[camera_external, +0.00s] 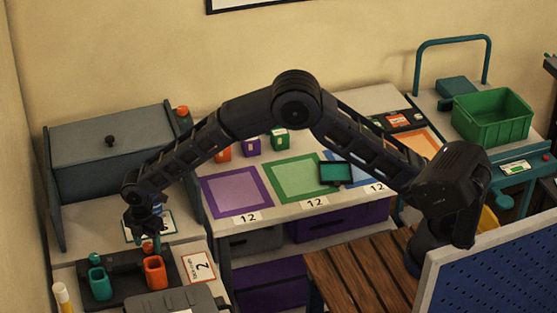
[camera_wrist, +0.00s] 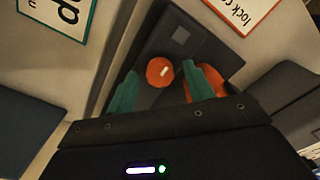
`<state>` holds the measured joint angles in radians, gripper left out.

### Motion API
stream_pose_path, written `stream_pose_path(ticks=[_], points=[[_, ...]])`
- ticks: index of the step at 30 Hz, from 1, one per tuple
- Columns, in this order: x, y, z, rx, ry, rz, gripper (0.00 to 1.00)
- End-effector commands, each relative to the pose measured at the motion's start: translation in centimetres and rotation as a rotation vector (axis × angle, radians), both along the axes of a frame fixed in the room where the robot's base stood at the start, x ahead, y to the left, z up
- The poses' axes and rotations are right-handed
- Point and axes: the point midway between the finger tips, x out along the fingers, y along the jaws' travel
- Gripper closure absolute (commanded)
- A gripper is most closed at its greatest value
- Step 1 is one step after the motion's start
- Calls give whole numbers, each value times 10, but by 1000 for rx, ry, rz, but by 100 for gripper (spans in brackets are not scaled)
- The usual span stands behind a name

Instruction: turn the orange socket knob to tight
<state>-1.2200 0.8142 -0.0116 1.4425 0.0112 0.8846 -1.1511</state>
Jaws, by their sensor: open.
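The orange socket knob (camera_wrist: 160,71) is a round orange cap with a short pale mark, on a dark plate. In the wrist view it lies between the two teal fingers of my gripper (camera_wrist: 168,73), with a gap on both sides. My gripper is open and points down. In the outside view my gripper (camera_external: 150,238) hangs over the dark base plate (camera_external: 126,290) at the lower left. The knob is mostly hidden there by the gripper. I cannot tell how far the fingertips reach down beside it.
An orange cup-like socket (camera_external: 155,272) and a teal one (camera_external: 100,283) stand on the plate close to my gripper. An orange-bordered card (camera_external: 198,266) lies to the right. A teal-bordered card (camera_wrist: 62,17) lies on the other side. A grey cabinet (camera_external: 105,150) stands behind.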

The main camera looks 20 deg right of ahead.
Motion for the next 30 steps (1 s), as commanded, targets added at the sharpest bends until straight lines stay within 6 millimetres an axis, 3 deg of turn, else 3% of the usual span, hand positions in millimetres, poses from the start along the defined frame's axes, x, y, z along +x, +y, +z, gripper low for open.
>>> stream_pose_path(ticks=[8, 15, 16, 30], points=[[0, 0, -1, 1, -1, 0, 48], [0, 0, -1, 1, -1, 0, 91], [0, 0, -1, 1, -1, 0, 92], [0, 0, -1, 1, -1, -118, 92]])
